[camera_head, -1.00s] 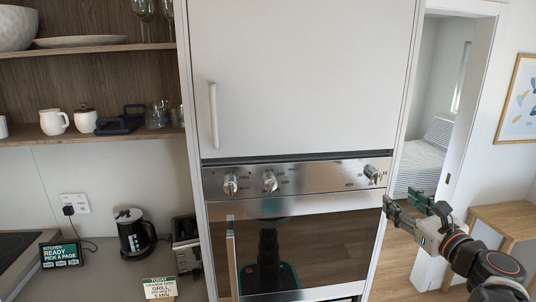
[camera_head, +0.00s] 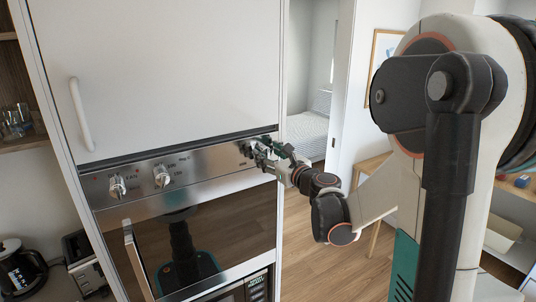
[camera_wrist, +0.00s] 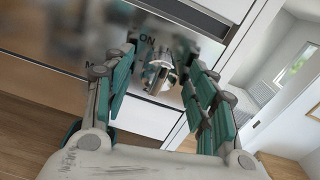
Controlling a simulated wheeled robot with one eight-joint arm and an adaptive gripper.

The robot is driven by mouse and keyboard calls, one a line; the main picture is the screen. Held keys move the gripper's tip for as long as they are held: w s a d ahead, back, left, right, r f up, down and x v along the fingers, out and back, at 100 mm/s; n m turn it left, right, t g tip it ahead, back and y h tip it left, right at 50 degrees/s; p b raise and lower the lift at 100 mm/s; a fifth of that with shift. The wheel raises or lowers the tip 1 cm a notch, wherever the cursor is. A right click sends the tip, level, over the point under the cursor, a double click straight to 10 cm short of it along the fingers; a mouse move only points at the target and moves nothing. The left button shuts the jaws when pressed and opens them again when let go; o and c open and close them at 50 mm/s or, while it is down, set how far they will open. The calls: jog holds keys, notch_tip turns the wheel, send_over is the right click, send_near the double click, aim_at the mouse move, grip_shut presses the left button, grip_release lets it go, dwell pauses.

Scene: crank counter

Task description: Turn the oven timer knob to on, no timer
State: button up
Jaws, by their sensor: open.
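The oven control panel (camera_head: 205,162) is a steel strip above the dark oven door. Its right-hand knob (camera_wrist: 159,74) is shiny metal and shows in the wrist view between my fingers, with the printed word ON just above it. The knob's exact pointer direction is unclear. My gripper (camera_wrist: 162,66) is open, with one teal-padded finger on each side of the knob and a gap visible on both sides. In the head view my gripper (camera_head: 264,152) is at the right end of the panel and largely hides this knob.
Two more knobs, the left one (camera_head: 117,186) and the middle one (camera_head: 161,175), sit on the panel's left part. A white cabinet door (camera_head: 170,70) is above, and the oven door (camera_head: 215,235) below. A doorway and a wooden table (camera_head: 372,170) are to the right.

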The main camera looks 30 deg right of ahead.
jog(key=shift+w, duration=0.2)
jog(key=c, duration=1.1)
jog(key=n+b, duration=0.1)
jog(key=n, duration=0.2)
jog(key=shift+a+n+b, duration=0.1)
jog(key=shift+n+b, duration=0.2)
jog(key=shift+b, duration=0.05)
jog(key=shift+n+b, duration=0.6)
jog(key=shift+n, duration=1.4)
